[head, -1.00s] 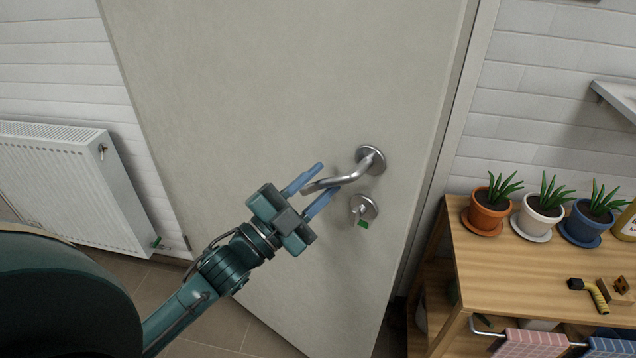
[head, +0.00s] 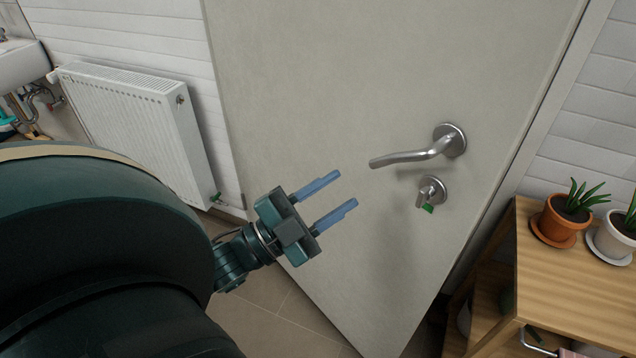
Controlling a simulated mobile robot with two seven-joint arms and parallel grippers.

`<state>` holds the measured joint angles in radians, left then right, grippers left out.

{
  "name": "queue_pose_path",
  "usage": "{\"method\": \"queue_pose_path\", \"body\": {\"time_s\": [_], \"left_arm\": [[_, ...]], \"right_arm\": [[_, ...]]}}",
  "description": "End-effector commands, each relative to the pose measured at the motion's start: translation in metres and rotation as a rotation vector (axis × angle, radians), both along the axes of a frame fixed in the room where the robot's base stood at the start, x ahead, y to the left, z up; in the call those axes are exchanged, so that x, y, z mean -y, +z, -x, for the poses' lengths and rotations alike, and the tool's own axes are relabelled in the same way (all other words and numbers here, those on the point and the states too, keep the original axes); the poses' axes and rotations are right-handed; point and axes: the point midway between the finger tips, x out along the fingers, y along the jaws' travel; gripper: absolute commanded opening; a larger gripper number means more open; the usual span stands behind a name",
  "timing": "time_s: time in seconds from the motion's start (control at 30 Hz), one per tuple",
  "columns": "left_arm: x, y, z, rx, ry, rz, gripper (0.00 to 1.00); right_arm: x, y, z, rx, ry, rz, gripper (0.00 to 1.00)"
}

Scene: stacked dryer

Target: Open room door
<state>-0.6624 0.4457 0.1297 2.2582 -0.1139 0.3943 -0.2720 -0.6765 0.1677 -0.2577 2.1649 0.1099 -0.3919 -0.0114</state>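The grey room door (head: 330,90) fills the middle of the head view. Its edge at the right lies close along the frame, and I cannot tell whether it stands ajar. A silver lever handle (head: 412,156) sits on the door's right part, pointing left and roughly level. Below it is a round lock knob (head: 430,191) with a green mark. My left gripper (head: 346,189) is open and empty, its two blue fingers pointing right toward the handle. It is left of and below the lever's tip, apart from it. My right gripper is not in view.
A white radiator (head: 135,125) is on the wall left of the door, with a sink (head: 22,66) beyond it. A wooden shelf table (head: 565,275) with potted plants (head: 567,215) stands right of the door. Tiled floor shows below the gripper.

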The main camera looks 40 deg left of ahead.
Motion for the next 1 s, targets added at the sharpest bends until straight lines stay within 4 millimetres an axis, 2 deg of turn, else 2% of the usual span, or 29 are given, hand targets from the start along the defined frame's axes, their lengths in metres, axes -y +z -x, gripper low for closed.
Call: {"method": "queue_pose_path", "body": {"time_s": [0.2, 0.53, 0.67, 0.77, 0.87, 1.0], "left_arm": [[-0.008, -0.009, 0.020, -0.002, 0.001, 0.002, 0.36], [-0.010, -0.009, 0.023, 0.000, 0.001, 0.000, 0.36], [-0.008, -0.008, 0.021, -0.003, -0.019, 0.019, 0.27], [0.002, -0.007, 0.014, -0.024, -0.113, 0.110, 0.19], [0.018, -0.006, 0.004, -0.090, -0.299, 0.278, 0.11], [0.036, -0.008, -0.012, -0.286, -0.615, 0.543, 0.00]], "right_arm": [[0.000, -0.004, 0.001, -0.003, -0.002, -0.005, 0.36], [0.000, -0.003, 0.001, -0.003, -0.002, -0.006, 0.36], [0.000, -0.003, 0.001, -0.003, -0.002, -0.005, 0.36], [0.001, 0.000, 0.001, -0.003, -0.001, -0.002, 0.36], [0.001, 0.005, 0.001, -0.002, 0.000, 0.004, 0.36], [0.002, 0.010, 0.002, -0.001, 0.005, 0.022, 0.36]]}}
